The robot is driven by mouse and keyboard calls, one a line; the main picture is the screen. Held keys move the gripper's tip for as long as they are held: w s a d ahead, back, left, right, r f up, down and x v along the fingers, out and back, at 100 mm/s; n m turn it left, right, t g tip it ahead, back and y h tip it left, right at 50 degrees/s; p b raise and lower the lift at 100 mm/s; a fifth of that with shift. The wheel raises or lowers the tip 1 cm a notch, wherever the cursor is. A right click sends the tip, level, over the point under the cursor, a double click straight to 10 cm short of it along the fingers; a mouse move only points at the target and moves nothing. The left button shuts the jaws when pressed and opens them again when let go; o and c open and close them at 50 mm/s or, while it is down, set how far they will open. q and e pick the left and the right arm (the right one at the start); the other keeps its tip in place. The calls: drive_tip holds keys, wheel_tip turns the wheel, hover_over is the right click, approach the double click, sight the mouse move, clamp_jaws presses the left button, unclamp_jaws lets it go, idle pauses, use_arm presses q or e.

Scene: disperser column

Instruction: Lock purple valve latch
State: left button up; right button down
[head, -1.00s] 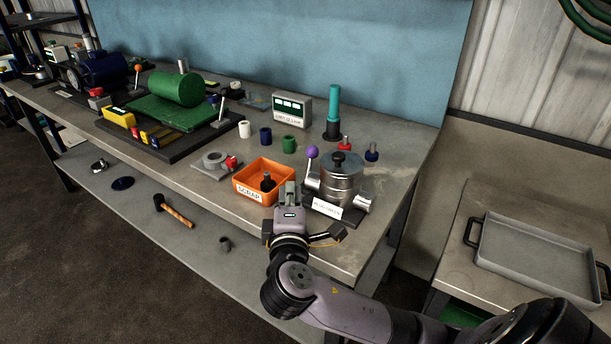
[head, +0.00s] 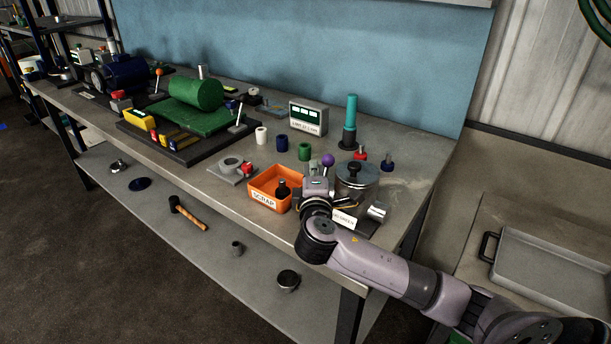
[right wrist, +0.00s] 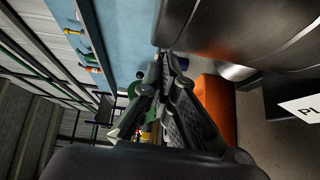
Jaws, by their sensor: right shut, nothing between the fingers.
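The purple valve latch shows as a purple ball knob (head: 328,159) on the left side of the silver cylindrical vessel (head: 357,182), which has a black knob on top. The ball stands above my right gripper (head: 317,182), whose body hides the latch's lower part. The right gripper is shut and empty, close against the vessel's left front side. In the right wrist view, the dark fingers (right wrist: 164,72) are together beside the curved metal wall of the vessel (right wrist: 245,30). I cannot tell whether they touch the latch. My left gripper is not in view.
An orange scrap bin (head: 262,196) with a dark item inside stands just left of the gripper. A white label (head: 343,218) is at the vessel's front. A teal-topped post (head: 350,115) and small red and blue knobbed parts stand behind. A grey tray (head: 550,255) is at right.

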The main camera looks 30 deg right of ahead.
drive_tip(key=shift+w+d, duration=0.1)
drive_tip(key=shift+d, duration=0.25)
drive_tip(key=d+p, duration=0.1)
drive_tip(key=m+g+p, duration=0.1)
drive_tip(key=p, duration=0.1)
drive_tip(key=shift+w+d+r+y, duration=0.2)
drive_tip(key=shift+w+d+y, duration=0.1)
drive_tip(key=shift+d, duration=0.1)
